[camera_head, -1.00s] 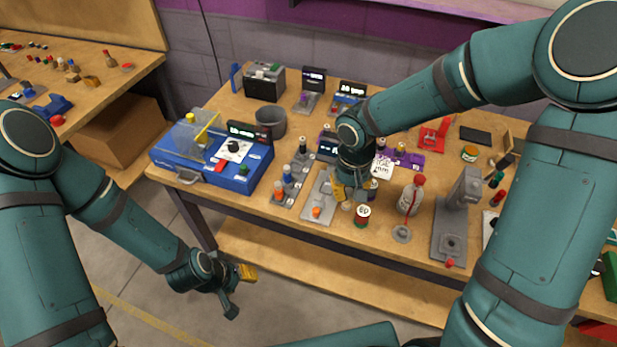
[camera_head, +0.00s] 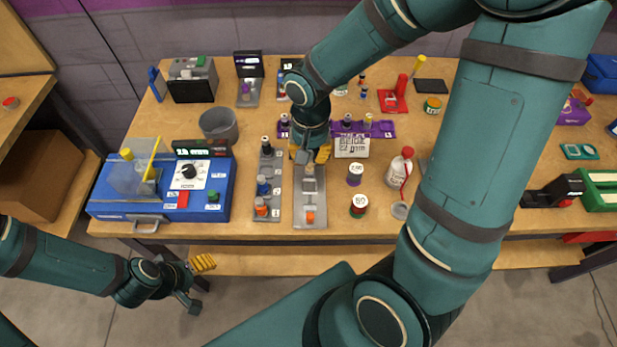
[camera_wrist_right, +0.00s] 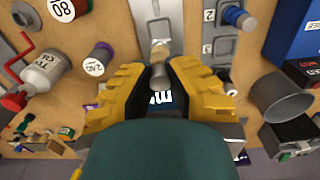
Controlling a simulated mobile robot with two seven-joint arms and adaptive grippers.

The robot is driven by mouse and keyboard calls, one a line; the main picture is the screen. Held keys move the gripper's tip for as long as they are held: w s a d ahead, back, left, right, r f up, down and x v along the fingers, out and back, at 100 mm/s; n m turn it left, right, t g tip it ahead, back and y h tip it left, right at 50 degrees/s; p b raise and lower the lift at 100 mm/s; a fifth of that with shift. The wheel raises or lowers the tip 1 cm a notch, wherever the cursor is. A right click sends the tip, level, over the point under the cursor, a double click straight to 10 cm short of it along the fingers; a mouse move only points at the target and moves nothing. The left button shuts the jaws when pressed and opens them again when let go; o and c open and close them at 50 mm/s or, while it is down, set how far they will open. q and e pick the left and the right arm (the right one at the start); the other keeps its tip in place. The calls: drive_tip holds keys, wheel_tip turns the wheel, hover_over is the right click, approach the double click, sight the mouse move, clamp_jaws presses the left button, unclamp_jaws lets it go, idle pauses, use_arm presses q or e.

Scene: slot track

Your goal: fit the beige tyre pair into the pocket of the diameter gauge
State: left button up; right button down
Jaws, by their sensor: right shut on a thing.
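My right gripper (camera_head: 311,154) points down over the back part of a grey plate with an orange-topped piece (camera_head: 310,214), apparently the diameter gauge. Its yellow fingers are shut on a small beige and grey piece, apparently the beige tyre pair (camera_wrist_right: 160,48), seen between the fingertips in the right wrist view. The grey plate (camera_wrist_right: 164,10) lies just beyond it there. A lit display reading "mm" (camera_wrist_right: 160,98) shows between the fingers. The pocket is hidden, so I cannot tell whether the pair is in it. My left gripper (camera_head: 198,284) hangs empty in front of the table.
A numbered grey rack (camera_head: 267,180) stands close left of the plate, with a blue machine (camera_head: 160,190) and a grey bin (camera_head: 219,126) beyond. A "BEIGE" card (camera_head: 352,146), labelled cylinders (camera_head: 358,206) and a white bottle (camera_head: 400,170) stand to the right.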

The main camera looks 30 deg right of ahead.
sight(310, 173)
wheel_tip(310, 173, down, 7)
drive_tip(key=shift+f+b, duration=0.2)
drive_tip(key=shift+b, duration=0.55)
drive_tip(key=shift+r, duration=0.1)
drive_tip(key=c, duration=1.4)
unclamp_jaws()
drive_tip(key=o, duration=0.4)
